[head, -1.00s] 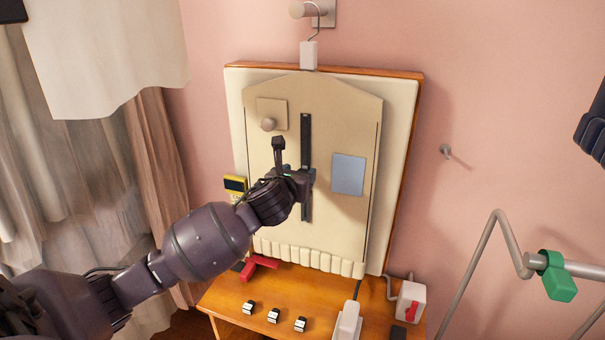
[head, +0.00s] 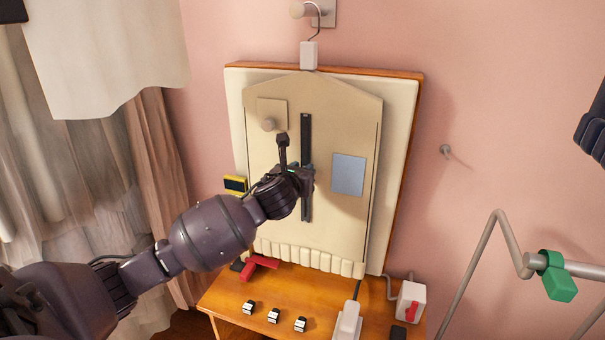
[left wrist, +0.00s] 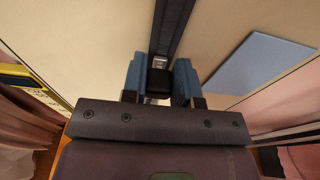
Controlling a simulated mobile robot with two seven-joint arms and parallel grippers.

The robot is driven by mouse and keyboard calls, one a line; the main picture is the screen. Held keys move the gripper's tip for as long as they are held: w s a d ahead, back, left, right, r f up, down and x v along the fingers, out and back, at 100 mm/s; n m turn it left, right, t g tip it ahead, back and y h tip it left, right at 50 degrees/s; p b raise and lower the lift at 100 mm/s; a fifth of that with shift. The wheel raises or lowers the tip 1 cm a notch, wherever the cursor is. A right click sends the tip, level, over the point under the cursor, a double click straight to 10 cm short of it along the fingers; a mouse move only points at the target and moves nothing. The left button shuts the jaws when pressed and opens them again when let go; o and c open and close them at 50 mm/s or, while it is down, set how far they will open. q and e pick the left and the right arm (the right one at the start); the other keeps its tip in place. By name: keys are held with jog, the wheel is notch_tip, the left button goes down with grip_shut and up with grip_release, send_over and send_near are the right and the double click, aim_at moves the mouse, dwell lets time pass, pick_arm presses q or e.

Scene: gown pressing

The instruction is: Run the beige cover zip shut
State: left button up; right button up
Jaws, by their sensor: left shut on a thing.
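The beige cover (head: 335,215) hangs flat against a padded board on the wall. Its dark zip track (head: 306,135) runs vertically down the middle, and it also shows in the left wrist view (left wrist: 171,28). My left gripper (head: 309,174) is partway along the track. My arm hides part of the lower cover. My right gripper does not show clearly; only a dark piece appears at the head view's right edge.
A light blue patch (head: 348,174) is right of the zip, and a beige square with a round knob (head: 271,116) is upper left. A yellow device (head: 235,185) is at the board's left. The wooden table (head: 232,299) below holds a red item (head: 260,267) and several small blocks.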

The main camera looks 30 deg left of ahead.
pick_arm(q)
jog(key=shift+r, duration=4.65)
jog(key=shift+r, duration=2)
jog(key=o, duration=1)
jog(key=shift+c, duration=0.2)
jog(key=shift+s, duration=0.15)
jog(key=b, duration=0.2)
send_near(306, 117)
jog(key=v, duration=0.4)
jog(key=shift+s+d, duration=0.1)
jog(key=shift+s, duration=0.05)
